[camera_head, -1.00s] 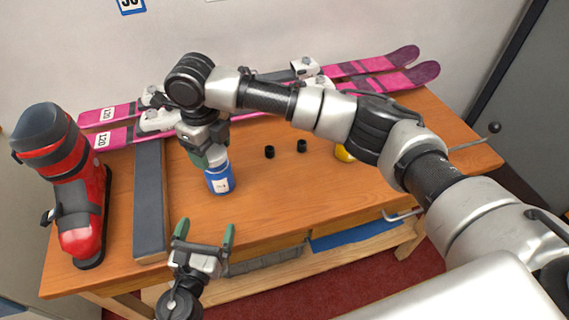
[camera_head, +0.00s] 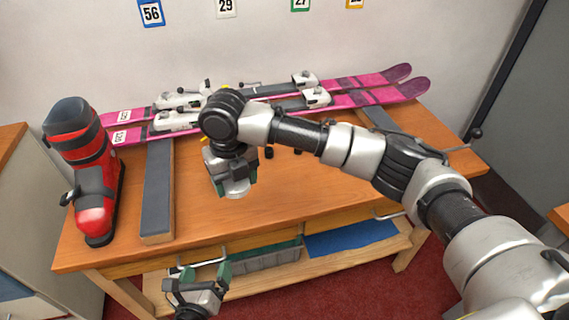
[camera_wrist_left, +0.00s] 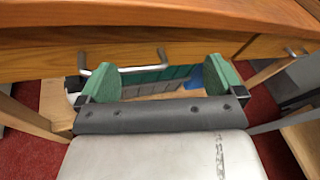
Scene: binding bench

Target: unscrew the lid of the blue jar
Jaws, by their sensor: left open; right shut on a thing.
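My right gripper (camera_head: 236,186) hangs over the left middle of the bench in the head view, its arm reaching in from the right. It is shut, with the jaws turned so that the gripper body covers what they hold. The blue jar and its lid do not show in either view now; the jar was at these jaws in the earlier frame. My left gripper (camera_head: 205,272) is low in front of the bench's front edge. Its green fingers are wide apart and empty, also in the left wrist view (camera_wrist_left: 162,78).
The wooden bench (camera_head: 320,200) has pink skis (camera_head: 365,86) along its back and a red boot (camera_head: 88,170) at its left. A grey bar (camera_head: 157,190) lies beside the boot. Drawer handles (camera_head: 208,261) jut from the front.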

